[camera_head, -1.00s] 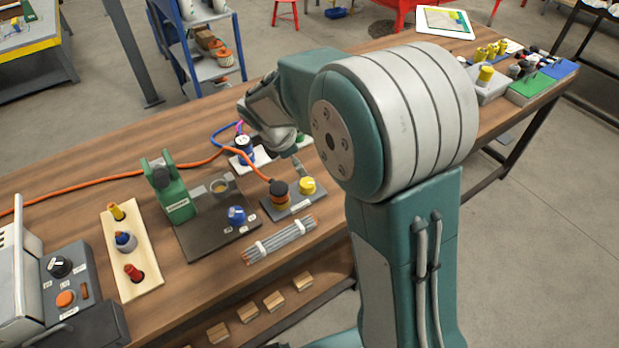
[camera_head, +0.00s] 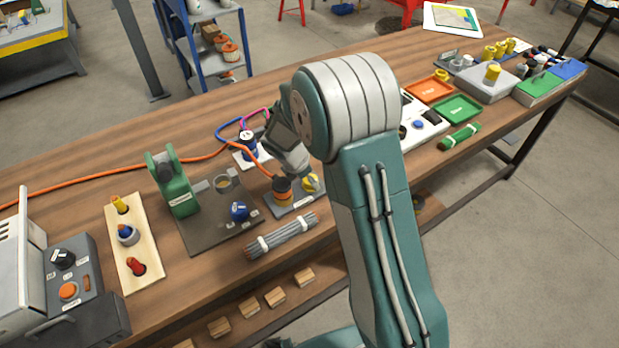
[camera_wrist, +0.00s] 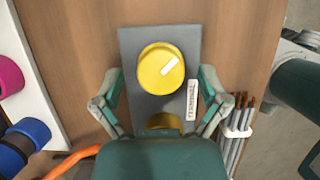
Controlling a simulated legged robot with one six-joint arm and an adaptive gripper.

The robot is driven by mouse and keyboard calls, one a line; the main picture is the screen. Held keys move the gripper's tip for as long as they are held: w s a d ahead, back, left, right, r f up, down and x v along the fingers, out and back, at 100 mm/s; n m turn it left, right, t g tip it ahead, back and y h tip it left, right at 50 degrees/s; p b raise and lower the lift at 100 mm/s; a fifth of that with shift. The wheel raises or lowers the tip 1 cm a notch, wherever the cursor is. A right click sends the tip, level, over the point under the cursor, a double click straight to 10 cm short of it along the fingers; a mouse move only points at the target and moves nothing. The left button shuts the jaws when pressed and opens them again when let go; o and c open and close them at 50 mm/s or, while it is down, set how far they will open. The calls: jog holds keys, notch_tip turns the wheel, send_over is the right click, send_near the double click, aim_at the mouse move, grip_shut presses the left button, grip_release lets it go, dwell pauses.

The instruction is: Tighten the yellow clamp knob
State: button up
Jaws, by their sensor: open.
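The yellow clamp knob (camera_wrist: 152,76) is round, with a white pointer stripe slanting to the upper right. It sits on a grey plate (camera_wrist: 140,42) beside a white label strip (camera_wrist: 191,100). My gripper (camera_wrist: 160,77) is open above the plate, one finger to the left of the knob and one to the right, with gaps on both sides. In the head view the knob (camera_head: 312,184) is partly hidden by my gripper (camera_head: 300,172). A black-and-orange fitting (camera_head: 282,192) stands on the same plate, left of the knob.
A cable bundle (camera_head: 281,236) lies in front of the plate; it also shows in the wrist view (camera_wrist: 236,128). An orange hose (camera_head: 140,172) runs to the fitting. A green clamp stand (camera_head: 174,185) and blue knob (camera_head: 239,210) are to the left.

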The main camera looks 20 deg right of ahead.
jog(key=shift+f, duration=0.15)
jog(key=c, duration=1.1)
jog(key=shift+c, duration=0.2)
